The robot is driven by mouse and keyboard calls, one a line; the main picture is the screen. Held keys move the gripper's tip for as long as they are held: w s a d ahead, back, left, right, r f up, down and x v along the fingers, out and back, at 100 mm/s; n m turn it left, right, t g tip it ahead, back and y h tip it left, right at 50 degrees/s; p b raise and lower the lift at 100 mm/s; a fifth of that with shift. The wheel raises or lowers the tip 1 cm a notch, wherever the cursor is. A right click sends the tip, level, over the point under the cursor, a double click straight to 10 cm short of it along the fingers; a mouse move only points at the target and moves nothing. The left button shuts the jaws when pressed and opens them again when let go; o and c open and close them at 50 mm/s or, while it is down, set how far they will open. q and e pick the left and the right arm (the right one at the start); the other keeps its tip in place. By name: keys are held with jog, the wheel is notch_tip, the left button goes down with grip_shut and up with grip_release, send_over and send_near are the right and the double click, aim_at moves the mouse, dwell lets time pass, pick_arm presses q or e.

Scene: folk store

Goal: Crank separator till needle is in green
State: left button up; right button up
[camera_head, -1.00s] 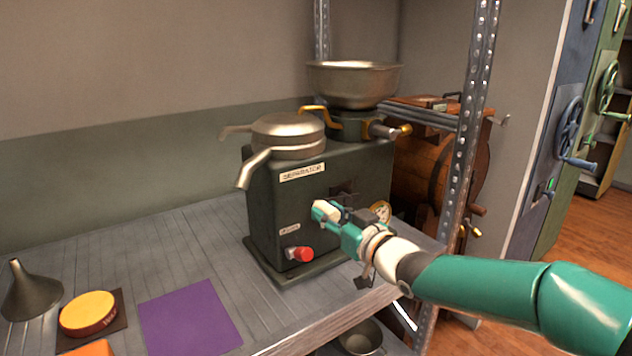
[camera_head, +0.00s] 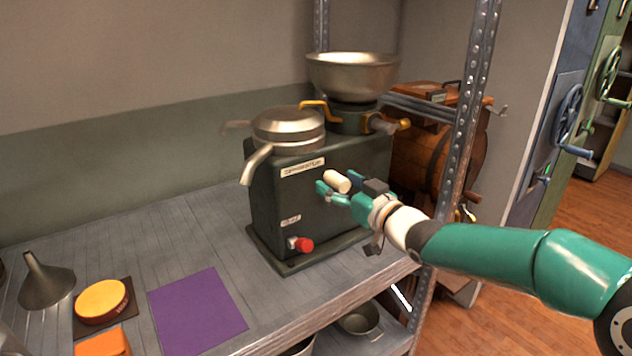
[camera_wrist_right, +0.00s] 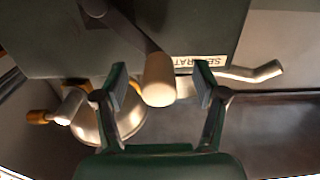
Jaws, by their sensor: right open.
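The dark green separator (camera_head: 270,200) stands on the grey shelf, with a metal bowl (camera_head: 353,78) on top and a spouted metal cover (camera_head: 288,130). Its crank has a cream handle (camera_head: 337,181), which also shows in the right wrist view (camera_wrist_right: 158,80) on a dark crank arm (camera_wrist_right: 125,32). My right gripper (camera_head: 338,190) is open, its fingers on either side of the cream handle with gaps showing in the wrist view. The gauge and its needle are hidden behind my right gripper and arm in the head view. My left gripper is not in view.
A red knob (camera_head: 304,245) sticks out low on the separator's front. A purple mat (camera_head: 198,312), a yellow round tin (camera_head: 102,301), an orange block (camera_head: 103,343) and a metal funnel (camera_head: 45,281) lie to the left. A metal shelf post (camera_head: 465,130) stands close to my right arm.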

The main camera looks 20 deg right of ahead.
jog(key=shift+s, duration=0.1)
jog(key=shift+b+v, duration=0.45)
jog(key=shift+v, duration=4)
